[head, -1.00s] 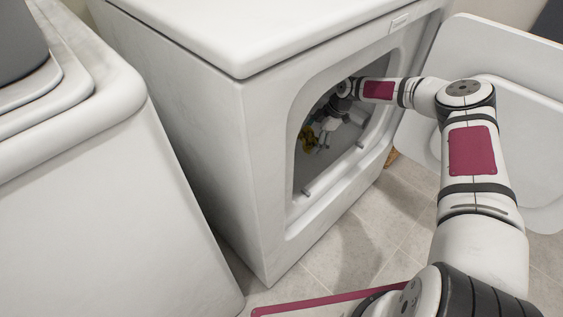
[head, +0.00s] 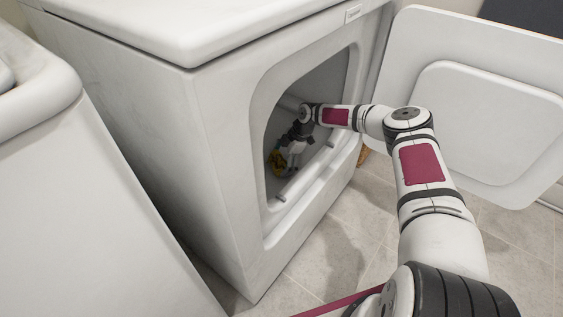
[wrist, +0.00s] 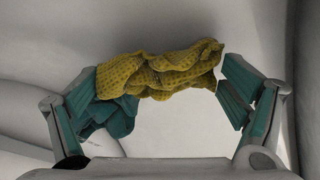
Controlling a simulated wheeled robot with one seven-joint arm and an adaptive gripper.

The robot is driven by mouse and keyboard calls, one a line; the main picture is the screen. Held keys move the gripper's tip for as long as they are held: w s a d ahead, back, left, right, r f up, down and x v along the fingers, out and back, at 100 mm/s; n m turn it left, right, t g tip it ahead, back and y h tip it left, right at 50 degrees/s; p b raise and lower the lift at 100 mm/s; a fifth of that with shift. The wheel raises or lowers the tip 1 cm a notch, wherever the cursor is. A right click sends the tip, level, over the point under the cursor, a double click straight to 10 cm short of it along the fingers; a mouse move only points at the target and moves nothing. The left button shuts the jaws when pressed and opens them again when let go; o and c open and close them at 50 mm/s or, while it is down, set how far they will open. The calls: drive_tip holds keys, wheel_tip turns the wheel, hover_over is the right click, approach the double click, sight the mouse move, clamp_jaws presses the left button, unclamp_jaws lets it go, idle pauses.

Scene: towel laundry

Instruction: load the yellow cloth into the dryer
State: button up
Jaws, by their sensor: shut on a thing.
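The yellow cloth (head: 276,163) is inside the dryer (head: 215,150), seen through its open round-cornered front opening. My gripper (head: 288,155) is inside the drum with it, past the lower rim. In the wrist view the bunched, textured yellow cloth (wrist: 165,72) spans the space between the two teal-padded fingers of my gripper (wrist: 160,90). The fingers are set wide, with the cloth between them. A teal fold of cloth (wrist: 112,115) shows beside the left finger, partly hidden by it. The pale drum wall lies behind.
The dryer door (head: 485,105) stands open on the right, beside my arm. A second white machine (head: 75,200) stands at the left with a narrow gap. A small brown thing (head: 364,154) lies on the floor by the dryer. Tiled floor (head: 335,250) is clear in front.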

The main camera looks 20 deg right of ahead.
drive_tip(key=shift+f, duration=0.1)
drive_tip(key=o, duration=0.9)
drive_tip(key=p+v, duration=0.4)
drive_tip(key=v, duration=0.8)
drive_tip(key=shift+s+d, duration=0.1)
